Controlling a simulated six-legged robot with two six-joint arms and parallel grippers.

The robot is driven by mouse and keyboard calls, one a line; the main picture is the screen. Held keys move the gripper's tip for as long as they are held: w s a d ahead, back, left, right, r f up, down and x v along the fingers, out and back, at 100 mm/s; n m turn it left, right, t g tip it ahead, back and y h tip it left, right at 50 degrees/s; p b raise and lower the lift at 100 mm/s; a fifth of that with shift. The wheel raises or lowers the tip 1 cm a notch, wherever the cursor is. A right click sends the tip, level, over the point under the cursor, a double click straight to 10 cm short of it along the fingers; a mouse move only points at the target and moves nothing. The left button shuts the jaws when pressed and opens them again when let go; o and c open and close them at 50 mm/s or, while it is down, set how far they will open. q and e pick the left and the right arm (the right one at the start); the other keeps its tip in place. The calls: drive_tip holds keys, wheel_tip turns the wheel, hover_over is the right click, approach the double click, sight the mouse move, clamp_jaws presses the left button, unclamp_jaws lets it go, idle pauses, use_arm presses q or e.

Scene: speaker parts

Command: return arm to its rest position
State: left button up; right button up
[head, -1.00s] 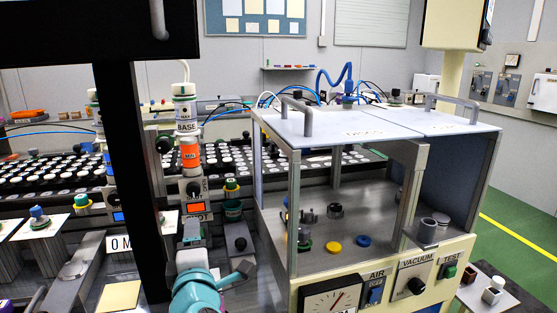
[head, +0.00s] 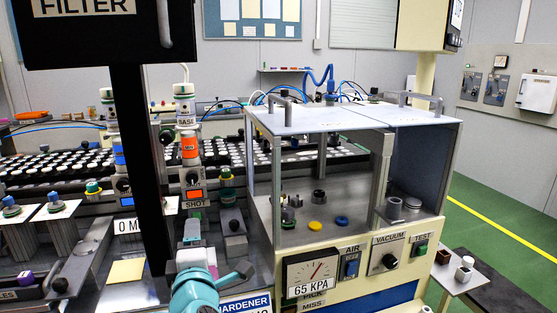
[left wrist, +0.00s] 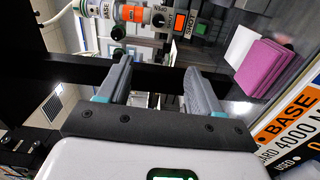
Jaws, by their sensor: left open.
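My left gripper (left wrist: 157,78) shows in the left wrist view with its two grey fingers apart and nothing between them. Beyond the fingers are a dark bar and the dispenser column with its BASE label (left wrist: 108,10) and orange band (left wrist: 133,14), both turned sideways. The same column's orange band (head: 189,147) stands upright left of centre in the head view. My right gripper is in neither view.
A test cabinet (head: 260,190) with a gauge (head: 312,270) and knobs stands at right. A dark post (head: 142,160) under a FILTER sign (head: 85,5) crosses the left. A purple stack (left wrist: 270,68) lies right of the fingers in the wrist view. Green floor (head: 500,220) is clear at far right.

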use_arm(q)
drive_tip(key=s+d+f+m+g+h+p, duration=0.1)
drive_tip(key=s+f+m+g+h+p, duration=0.2)
drive_tip(key=f, duration=0.6)
drive_tip(key=s+d+f+m+g+h, duration=0.1)
drive_tip(key=f+m+g, duration=0.1)
drive_tip(key=f+m, duration=0.5)
drive_tip(key=s+f+m+g+h+p, duration=0.2)
drive_tip(key=s+f+g, duration=0.1)
drive_tip(key=f, duration=0.8)
drive_tip(key=s+d+f+m+g+h+p, duration=0.1)
drive_tip(key=s+f+m+g, duration=0.2)
drive_tip(key=s+f, duration=0.3)
drive_tip(key=s+d+f+m+g+h+p, duration=0.1)
drive_tip(key=s+f+g, duration=0.5)
drive_tip(key=s, duration=1.1)
drive_tip(key=m+p, duration=0.1)
drive_tip(key=m, duration=0.1)
drive_tip(key=shift+d+m+h, duration=0.3)
drive_tip(key=shift+d, duration=0.1)
